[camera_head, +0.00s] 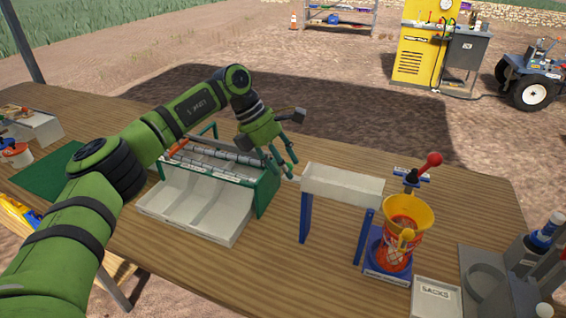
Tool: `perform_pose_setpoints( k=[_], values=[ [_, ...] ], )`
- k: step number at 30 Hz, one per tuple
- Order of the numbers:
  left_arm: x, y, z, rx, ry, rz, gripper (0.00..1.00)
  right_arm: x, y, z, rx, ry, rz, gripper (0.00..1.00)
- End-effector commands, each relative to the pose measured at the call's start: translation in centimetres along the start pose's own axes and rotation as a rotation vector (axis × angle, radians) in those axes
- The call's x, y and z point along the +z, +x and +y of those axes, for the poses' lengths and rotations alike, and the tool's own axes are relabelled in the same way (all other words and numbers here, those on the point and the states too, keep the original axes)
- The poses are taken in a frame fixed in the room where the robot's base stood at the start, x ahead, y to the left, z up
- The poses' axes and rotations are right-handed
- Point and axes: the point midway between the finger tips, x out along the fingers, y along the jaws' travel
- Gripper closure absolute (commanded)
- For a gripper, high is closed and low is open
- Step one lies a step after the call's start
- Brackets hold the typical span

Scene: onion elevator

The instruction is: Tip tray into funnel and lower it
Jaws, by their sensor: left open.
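A white tray (342,186) lies level across blue legs (306,217) on the wooden table, to the left of the funnel. The yellow funnel (409,212) stands upright above a blue base (386,262). Red netting (396,246) hangs under the funnel. A lever with a red knob (434,159) rises behind the funnel. My left gripper (284,168) is open and empty, with its fingers pointing down just left of the tray's left end and apart from it. The inside of the tray shows only partly. My right gripper is not in view.
A green-framed sorter with white bins (196,208) stands left of the tray, under my left arm. A white box marked SACKS (436,296) is at the front, near the funnel. Grey fixtures (487,285) crowd the right corner. The table front centre (290,285) is clear.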

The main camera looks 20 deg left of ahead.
Motion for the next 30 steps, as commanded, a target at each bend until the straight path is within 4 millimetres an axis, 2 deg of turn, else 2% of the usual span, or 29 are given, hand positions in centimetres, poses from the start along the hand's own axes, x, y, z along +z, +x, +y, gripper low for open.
perform_pose_setpoints(
  k=[5,8,15,21,30],
  values=[
    [0.1,-1.0,0.0,0.003,0.001,-0.004,0.52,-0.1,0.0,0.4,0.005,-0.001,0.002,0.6],
    [0.2,-2.5,0.1,0.004,0.0,-0.005,0.52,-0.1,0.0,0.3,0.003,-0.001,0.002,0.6],
    [0.1,-7.8,0.1,0.003,-0.001,-0.005,0.52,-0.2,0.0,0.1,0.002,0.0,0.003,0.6],
    [0.0,-10.9,0.1,0.002,-0.001,-0.002,0.52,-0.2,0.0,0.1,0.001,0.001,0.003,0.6],
    [0.0,-12.0,0.1,-0.001,0.0,0.0,0.52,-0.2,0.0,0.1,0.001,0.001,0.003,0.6]
  ],
)
